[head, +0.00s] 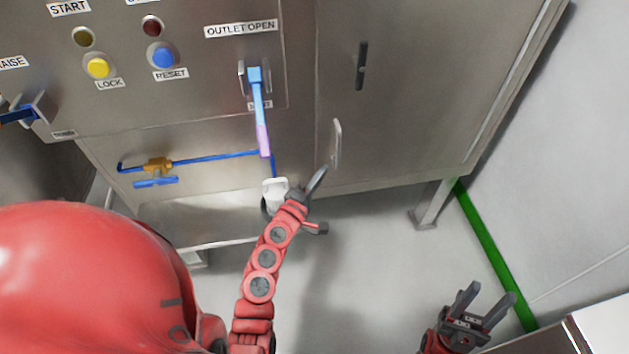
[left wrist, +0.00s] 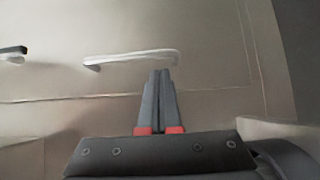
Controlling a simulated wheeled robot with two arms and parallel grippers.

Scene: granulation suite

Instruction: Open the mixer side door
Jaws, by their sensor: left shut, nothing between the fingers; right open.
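The mixer side door (head: 410,110) is a flat steel panel in the head view. It looks flush with its cabinet. A pale bar handle (head: 337,143) stands at its lower left, and a dark handle (head: 361,65) sits higher up. My left gripper (head: 320,175) is shut and empty just below the pale handle's lower end. In the left wrist view, the shut fingers (left wrist: 159,75) point at the right end of the pale handle (left wrist: 125,57). I cannot tell whether they touch it. The dark handle (left wrist: 12,52) shows at the left edge. My right gripper (head: 483,302) is open and empty, low on the right.
A control panel (head: 190,95) with buttons and a blue outlet lever (head: 258,100) is left of the door. Blue piping with a brass valve (head: 158,164) runs below it. A cabinet leg (head: 432,205) and a green floor strip (head: 490,245) are at right. Floor before the door is clear.

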